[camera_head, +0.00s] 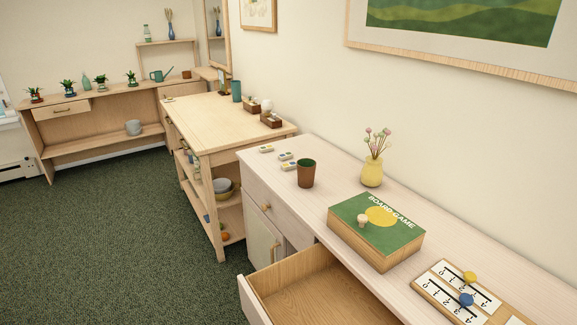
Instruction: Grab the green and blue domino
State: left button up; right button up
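Several small pale pieces that look like dominoes lie near the far end of the light wooden cabinet top (330,179), beyond the brown cup. One domino (265,149) lies farthest off. Another domino (286,156) and a nearer domino (288,166) lie close together to its right. They carry small dark and yellowish marks. They are too small to tell which one is green and blue. Neither of my grippers shows in the head view.
A brown cup (306,177) with a green inside stands just right of the dominoes. A board game box (378,227), a yellow vase (372,173) and a number board (435,285) share the top. The cabinet's drawer (310,290) is open and looks empty. Carpet (110,230) is clear at left.

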aim_at(288, 154)
jog(key=i+j+z, duration=0.1)
jog(key=z, duration=0.45)
jog(key=i+j+z, duration=0.2)
jog(key=j, duration=0.25)
jog(key=i+j+z, duration=0.2)
jog(key=j, duration=0.2)
jog(key=j+z, duration=0.2)
jog(key=j, duration=0.3)
jog(key=i+j+z, duration=0.2)
jog(key=j, duration=0.25)
jog(key=k, duration=0.05)
